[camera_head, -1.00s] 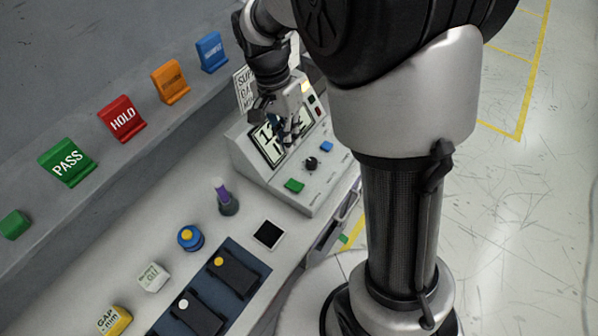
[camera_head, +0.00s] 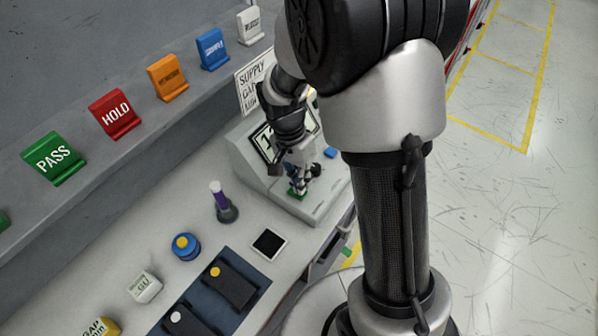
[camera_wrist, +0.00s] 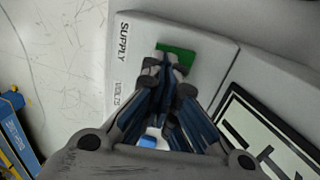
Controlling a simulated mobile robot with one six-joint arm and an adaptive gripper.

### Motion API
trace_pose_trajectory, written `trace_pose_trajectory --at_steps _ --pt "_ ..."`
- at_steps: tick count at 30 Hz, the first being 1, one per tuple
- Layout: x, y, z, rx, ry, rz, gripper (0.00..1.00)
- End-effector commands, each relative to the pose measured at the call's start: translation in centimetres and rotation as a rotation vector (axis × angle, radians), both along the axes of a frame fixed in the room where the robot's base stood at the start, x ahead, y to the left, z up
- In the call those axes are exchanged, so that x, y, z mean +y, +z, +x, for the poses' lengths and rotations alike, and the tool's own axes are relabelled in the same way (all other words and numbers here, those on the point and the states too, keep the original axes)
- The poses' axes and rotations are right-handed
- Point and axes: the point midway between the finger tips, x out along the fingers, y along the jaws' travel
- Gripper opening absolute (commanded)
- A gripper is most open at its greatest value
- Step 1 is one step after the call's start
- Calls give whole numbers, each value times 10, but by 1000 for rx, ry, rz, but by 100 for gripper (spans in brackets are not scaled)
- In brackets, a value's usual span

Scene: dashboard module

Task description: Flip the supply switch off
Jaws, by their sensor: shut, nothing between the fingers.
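The supply unit (camera_head: 250,172) is a pale sloped console with a lit display on the bench. Its green switch (camera_wrist: 181,52) sits beside a SUPPLY label (camera_wrist: 124,42) in the wrist view. The switch also shows low on the console in the head view (camera_head: 294,193), partly covered by my gripper. My gripper (camera_wrist: 165,62) is shut and empty, with its fingertips right at the switch's near edge. I cannot tell whether they touch it. A blue button (camera_wrist: 147,141) shows between my finger links. The knob near the VOLTS label is hidden by my fingers.
A purple-handled tool in a holder (camera_head: 222,203), a blue pot with a yellow top (camera_head: 186,247) and a black pad (camera_head: 268,243) stand on the bench. Coloured tags, including the red HOLD tag (camera_head: 115,115), line the shelf behind.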

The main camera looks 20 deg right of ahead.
Motion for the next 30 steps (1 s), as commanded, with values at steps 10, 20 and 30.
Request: trace_pose_trajectory --at_steps 10,20,30 --pt "-1 -5 -1 0 0 0 0" --pt "-3 -14 -5 -82 -1 63 0" --pt "-1 -12 -1 -79 1 61 0"
